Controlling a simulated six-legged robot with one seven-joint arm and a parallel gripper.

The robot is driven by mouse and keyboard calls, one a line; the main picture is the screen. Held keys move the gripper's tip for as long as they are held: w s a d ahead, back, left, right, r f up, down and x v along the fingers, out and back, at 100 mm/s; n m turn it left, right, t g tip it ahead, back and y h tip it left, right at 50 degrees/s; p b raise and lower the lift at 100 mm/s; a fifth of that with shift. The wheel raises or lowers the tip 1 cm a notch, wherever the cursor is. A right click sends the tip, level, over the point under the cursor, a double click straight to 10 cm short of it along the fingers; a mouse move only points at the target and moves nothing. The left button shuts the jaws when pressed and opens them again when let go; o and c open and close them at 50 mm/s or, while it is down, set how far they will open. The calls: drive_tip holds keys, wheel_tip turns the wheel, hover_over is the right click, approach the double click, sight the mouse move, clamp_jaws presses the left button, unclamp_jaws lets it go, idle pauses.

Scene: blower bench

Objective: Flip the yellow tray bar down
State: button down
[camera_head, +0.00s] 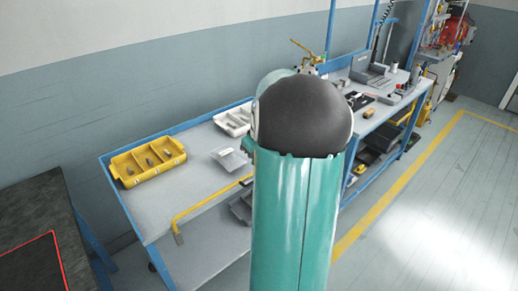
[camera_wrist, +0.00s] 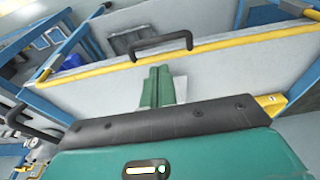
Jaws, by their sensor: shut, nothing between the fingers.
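The yellow tray bar (camera_head: 210,203) runs along the front edge of the bench in the head view, with a bent end hanging at its left. Its right part is hidden behind my arm. In the wrist view a long yellow bar (camera_wrist: 240,41) crosses the picture slantwise, beyond my fingertips. My gripper (camera_wrist: 157,72) shows there as two green fingers pressed together, with nothing between them. The fingertips appear just below the bar in the picture; I cannot tell whether they touch it. In the head view my arm hides the gripper.
A black handle (camera_wrist: 160,46) overlaps the yellow bar in the wrist view. On the blue-framed bench stand a yellow tray (camera_head: 133,175) with small parts and a white tray (camera_head: 232,121). A dark table (camera_head: 38,200) stands at the left. The floor at the right is clear.

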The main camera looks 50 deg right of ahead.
drive_tip(key=f, duration=0.5)
drive_tip(key=shift+s+f, duration=0.25)
drive_tip(key=shift+f, duration=0.05)
drive_tip(key=shift+s+x, duration=0.2)
drive_tip(key=shift+x, duration=0.7)
drive_tip(key=shift+s+x, duration=0.15)
drive_tip(key=shift+x, duration=0.75)
drive_tip(key=shift+s+x, duration=0.2)
drive_tip(key=shift+x, duration=0.7)
drive_tip(key=shift+a+f, duration=0.15)
drive_tip(key=shift+a, duration=0.05)
drive_tip(key=shift+w+r, duration=0.2)
drive_tip(key=shift+r, duration=0.2)
drive_tip(key=w+v, duration=0.1)
drive_tip(key=v, duration=1.2)
drive_tip(key=shift+d+r, duration=0.2)
drive_tip(key=shift+r, duration=0.1)
